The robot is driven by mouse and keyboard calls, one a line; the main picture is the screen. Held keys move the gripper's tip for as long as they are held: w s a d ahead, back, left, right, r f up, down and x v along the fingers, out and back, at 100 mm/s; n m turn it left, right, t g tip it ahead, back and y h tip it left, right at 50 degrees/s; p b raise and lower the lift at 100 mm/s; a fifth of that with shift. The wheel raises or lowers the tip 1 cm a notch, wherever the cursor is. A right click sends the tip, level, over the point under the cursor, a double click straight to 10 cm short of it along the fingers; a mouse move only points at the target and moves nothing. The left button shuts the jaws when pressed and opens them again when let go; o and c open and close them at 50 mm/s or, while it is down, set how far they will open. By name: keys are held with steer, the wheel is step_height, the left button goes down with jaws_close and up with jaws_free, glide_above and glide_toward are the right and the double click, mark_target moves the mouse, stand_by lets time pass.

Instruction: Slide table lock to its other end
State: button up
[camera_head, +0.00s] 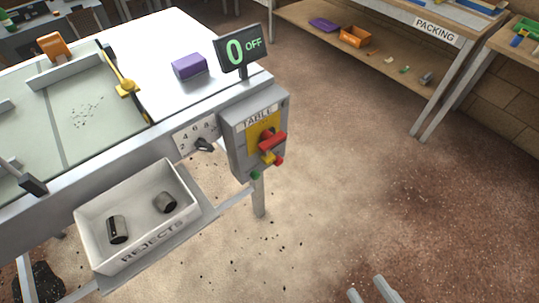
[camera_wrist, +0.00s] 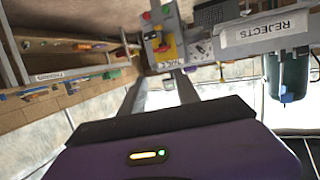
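A grey control box (camera_head: 256,135) labelled TABLE stands at the table's front right corner. It carries a red handle (camera_head: 272,141) on a yellow plate, with small yellow, red and green controls below. The box also shows upside down in the wrist view (camera_wrist: 154,38). A dark block (camera_head: 33,186) on a grey bar sits at the table's left front edge. No part is labelled as a lock, so I cannot tell which is the table lock. My gripper (camera_head: 372,293) is open and empty over the floor, apart from the box; its spread fingers show in the wrist view (camera_wrist: 160,84).
A white REJECTS bin (camera_head: 150,256) with two dark cylinders hangs at the table front. A dial (camera_head: 203,144), a display (camera_head: 243,50) reading 0 OFF and a purple block (camera_head: 189,66) are near the box. A PACKING bench (camera_head: 437,32) stands behind. Floor right of the box is clear.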

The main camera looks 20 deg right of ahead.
mark_target(268, 153)
stand_by(0.3)
steer(key=shift+f, duration=0.2)
steer(key=c, duration=0.5)
steer(key=w+d+f+t+b, duration=0.1)
steer(key=w+f+b, duration=0.2)
steer(key=w+f+n+t+b, duration=0.1)
steer(key=w+f+b, duration=0.2)
steer(key=w+d+f+h+b, duration=0.1)
steer(key=w+f+b, duration=0.2)
steer(key=shift+w+d+f+n+t, duration=0.1)
steer(key=shift+w+d+n+t, duration=0.2)
steer(key=shift+w+t, duration=0.1)
jaws_close()
steer(key=w+d+f+n+t+y+b, duration=0.2)
steer(key=w+f+n+b, duration=0.5)
steer(key=w+n, duration=0.6)
steer(key=w+d+f+n+t+y+b, duration=0.15)
steer(key=w+f+n+b, duration=0.45)
steer(key=w+f+n, duration=0.65)
steer(key=s+a+n+g+y, duration=0.1)
steer(key=a+n+y, duration=0.25)
steer(key=n, duration=0.85)
steer(key=w+a+r+p, duration=0.1)
steer(key=w+a+r, duration=0.1)
steer(key=w+r, duration=0.4)
steer(key=shift+p+x, duration=0.4)
steer(key=shift+x, duration=1.1)
